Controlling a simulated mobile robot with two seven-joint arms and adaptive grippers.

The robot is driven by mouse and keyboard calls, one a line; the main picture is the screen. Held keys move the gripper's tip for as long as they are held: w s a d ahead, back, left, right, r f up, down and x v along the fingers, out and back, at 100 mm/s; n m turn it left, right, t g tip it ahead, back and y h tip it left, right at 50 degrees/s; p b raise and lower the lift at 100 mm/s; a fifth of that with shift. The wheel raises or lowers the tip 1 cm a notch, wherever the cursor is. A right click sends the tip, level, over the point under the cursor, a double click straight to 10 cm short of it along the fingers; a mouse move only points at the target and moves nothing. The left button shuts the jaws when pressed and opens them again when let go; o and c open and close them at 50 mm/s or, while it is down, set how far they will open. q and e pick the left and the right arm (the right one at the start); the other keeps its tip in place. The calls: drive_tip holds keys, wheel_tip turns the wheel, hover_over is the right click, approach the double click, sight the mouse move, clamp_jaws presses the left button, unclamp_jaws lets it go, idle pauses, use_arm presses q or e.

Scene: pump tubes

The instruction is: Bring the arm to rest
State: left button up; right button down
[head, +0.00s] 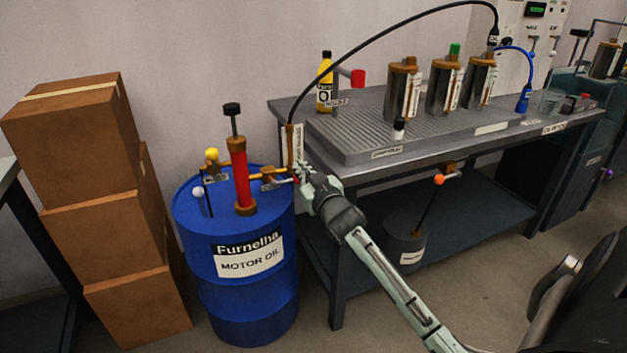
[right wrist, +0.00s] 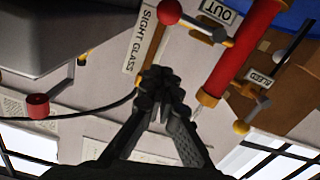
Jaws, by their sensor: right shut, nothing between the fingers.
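My right arm (head: 395,280) reaches from the lower right up to the blue motor oil drum. My right gripper (head: 302,176) is at the drum's right upper edge, close to the orange outlet pipe and the upright sight glass (head: 291,150). In the right wrist view the gripper (right wrist: 160,75) is shut with nothing between its fingers. The sight glass label (right wrist: 146,38) and a red ball knob (right wrist: 169,12) show just beyond its fingertips; I cannot tell whether they touch. My left gripper is not in view.
The blue drum (head: 245,312) carries a red pump (head: 239,175) and yellow-knobbed valve (head: 211,155). Stacked cardboard boxes (head: 105,230) stand left. A grey workbench (head: 350,158) with several canisters stands right. A black hose (head: 400,12) arches over it. A dark bucket (head: 402,240) sits on the lower shelf.

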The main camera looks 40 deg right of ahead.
drive_tip(key=v, duration=0.7)
drive_tip(key=shift+s, duration=0.4)
drive_tip(key=s+a+f+g+y, duration=0.1)
drive_tip(key=s+a+f+g, duration=0.2)
drive_tip(key=s+f, duration=0.55)
drive_tip(key=s+a+f+n+g, duration=0.1)
drive_tip(key=s+a+f+g, duration=0.25)
drive_tip(key=f, duration=0.95)
drive_tip(key=s+a+f+g+y, duration=0.15)
drive_tip(key=s+f+g, duration=0.3)
drive_tip(key=f, duration=0.65)
drive_tip(key=s+a+f+g, duration=0.1)
drive_tip(key=s+a+f, duration=0.1)
drive_tip(key=s+f, duration=0.2)
drive_tip(key=s+a+f+n+g, duration=0.1)
drive_tip(key=s+a+f+g, duration=0.1)
drive_tip(key=s, duration=0.6)
wheel_tip(320, 180, down, 2)
drive_tip(key=shift+s+a+f, duration=0.25)
drive_tip(key=shift+s+a, duration=0.05)
drive_tip(key=shift+a, duration=0.45)
